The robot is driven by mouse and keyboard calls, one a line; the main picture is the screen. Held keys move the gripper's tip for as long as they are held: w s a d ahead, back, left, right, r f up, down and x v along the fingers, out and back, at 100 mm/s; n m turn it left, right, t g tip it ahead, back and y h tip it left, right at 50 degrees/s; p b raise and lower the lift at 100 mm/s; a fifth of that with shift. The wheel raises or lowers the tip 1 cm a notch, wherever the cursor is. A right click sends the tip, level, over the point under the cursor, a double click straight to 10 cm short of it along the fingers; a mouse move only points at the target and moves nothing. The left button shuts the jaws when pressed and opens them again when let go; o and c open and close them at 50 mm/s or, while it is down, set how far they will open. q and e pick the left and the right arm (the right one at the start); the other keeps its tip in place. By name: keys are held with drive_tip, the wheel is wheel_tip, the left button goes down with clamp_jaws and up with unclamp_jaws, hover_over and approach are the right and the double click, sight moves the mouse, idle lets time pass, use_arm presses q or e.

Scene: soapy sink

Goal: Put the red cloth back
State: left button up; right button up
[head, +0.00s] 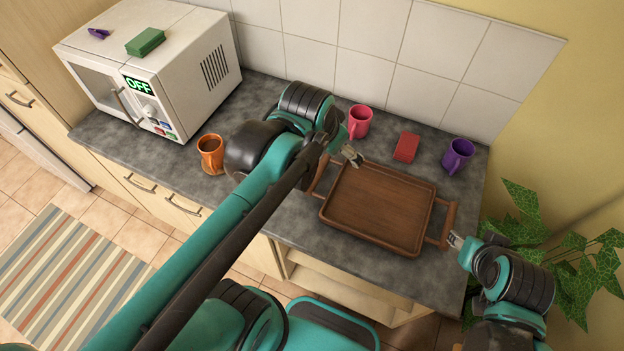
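The red cloth (405,147) looks like a small folded block. It lies on the grey counter behind the tray, between the pink mug and the purple mug. My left gripper (352,156) is above the far left corner of the brown tray (378,208), to the left of the red cloth and apart from it. My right gripper (455,240) is by the tray's right handle; I cannot tell whether it touches it. Both grippers are too small in view to tell whether they are open or shut. Nothing is seen in either.
A pink mug (360,121) stands near my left gripper, a purple mug (458,155) right of the cloth. An orange mug (211,152) stands near the microwave (160,70), which has a green folded block (146,41) on top. A plant (535,215) is at the right.

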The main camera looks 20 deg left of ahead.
use_arm(q)
drive_tip(key=s+a+f+n+t, duration=0.1)
drive_tip(key=s+f+n, duration=0.2)
drive_tip(key=s+f, duration=0.2)
drive_tip(key=shift+s+a+f, duration=0.3)
drive_tip(key=shift+s+a, duration=0.05)
drive_tip(key=shift+s, duration=0.9)
wheel_tip(320, 180, down, 10)
drive_tip(key=b, duration=1)
